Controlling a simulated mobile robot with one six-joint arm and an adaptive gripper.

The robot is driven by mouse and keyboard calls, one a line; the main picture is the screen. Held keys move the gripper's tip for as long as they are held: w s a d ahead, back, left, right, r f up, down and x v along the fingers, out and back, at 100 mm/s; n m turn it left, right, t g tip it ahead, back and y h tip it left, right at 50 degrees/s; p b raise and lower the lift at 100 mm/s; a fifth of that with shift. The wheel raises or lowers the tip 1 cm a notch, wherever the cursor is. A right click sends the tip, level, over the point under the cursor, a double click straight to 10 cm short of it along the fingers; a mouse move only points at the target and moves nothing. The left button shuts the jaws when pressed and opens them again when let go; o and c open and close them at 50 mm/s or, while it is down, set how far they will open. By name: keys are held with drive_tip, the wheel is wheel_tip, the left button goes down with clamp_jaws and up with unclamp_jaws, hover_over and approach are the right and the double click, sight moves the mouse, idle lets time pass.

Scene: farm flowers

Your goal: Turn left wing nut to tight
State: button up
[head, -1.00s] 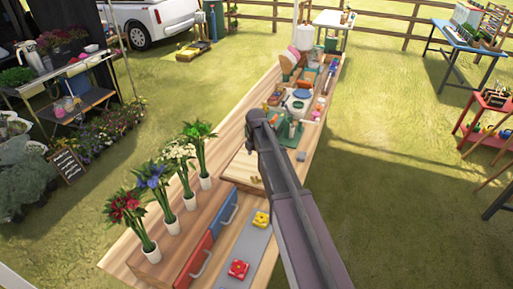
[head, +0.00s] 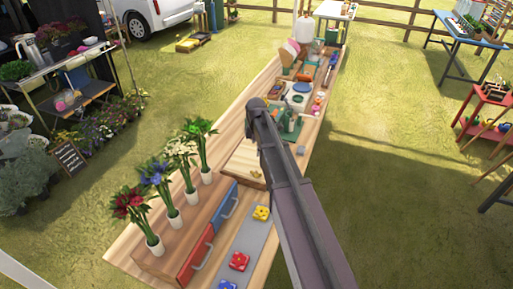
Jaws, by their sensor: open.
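A pale wooden board (head: 240,160) lies across the middle of the long wooden bench. Small brass-coloured pieces (head: 256,174), which look like wing nuts, sit near its front right corner. They are too small to tell apart or to read how they are turned, and part of the board is hidden by my arm. My arm crosses the picture from the lower right up to the board's far edge. My gripper does not show; it is hidden behind my arm or out of sight.
A grey strip (head: 250,236) carries yellow and red blocks. Tools and containers crowd the bench's far end. Grass right of the bench is open.

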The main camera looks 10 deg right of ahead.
drive_tip(key=shift+m, duration=0.5)
idle(0.3)
drive_tip(key=s+m, duration=1.7)
drive_tip(key=s, duration=0.6)
drive_tip(key=shift+s+f+b, duration=0.15)
drive_tip(key=shift+f+b, duration=0.25)
drive_tip(key=shift+b, duration=0.05)
drive_tip(key=shift+a, duration=0.1)
idle(0.9)
